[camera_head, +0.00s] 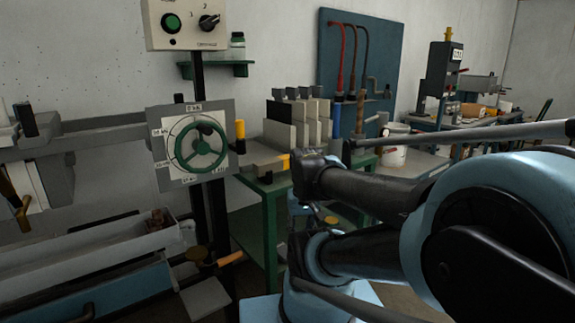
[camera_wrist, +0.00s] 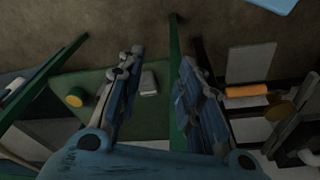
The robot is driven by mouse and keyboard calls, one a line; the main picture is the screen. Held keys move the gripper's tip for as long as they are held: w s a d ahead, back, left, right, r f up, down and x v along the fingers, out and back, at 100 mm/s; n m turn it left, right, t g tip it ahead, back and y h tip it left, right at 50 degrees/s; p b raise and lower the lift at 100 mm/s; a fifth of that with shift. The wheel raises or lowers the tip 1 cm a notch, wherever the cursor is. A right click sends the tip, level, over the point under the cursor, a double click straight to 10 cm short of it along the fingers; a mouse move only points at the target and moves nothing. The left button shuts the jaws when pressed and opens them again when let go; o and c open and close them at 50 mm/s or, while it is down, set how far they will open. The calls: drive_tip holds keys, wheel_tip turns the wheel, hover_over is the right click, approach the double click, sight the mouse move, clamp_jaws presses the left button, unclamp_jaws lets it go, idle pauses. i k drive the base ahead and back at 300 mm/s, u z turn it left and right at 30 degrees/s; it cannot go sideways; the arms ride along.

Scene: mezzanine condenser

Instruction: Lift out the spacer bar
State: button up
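I cannot surely tell which part is the spacer bar. A small grey block (camera_wrist: 149,83) shows between the fingers, on a green surface below, nearer the left finger. In the head view my arm reaches in from the right, and its links hide the fingertips.
The green stand (camera_head: 270,225) carries upright pale plates (camera_head: 297,122). A green handwheel (camera_head: 199,146) on a dial panel stands to its left. An orange handle (camera_wrist: 246,90) is right of my gripper and a yellow knob (camera_wrist: 75,98) left. A long grey trough (camera_head: 90,250) fills the lower left.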

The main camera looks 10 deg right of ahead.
sight(279, 164)
drive_tip(key=u, duration=0.3)
drive_tip(key=k, duration=1.3)
drive_tip(key=z, duration=0.55)
drive_tip(key=i, duration=1)
drive_tip(key=z, duration=0.05)
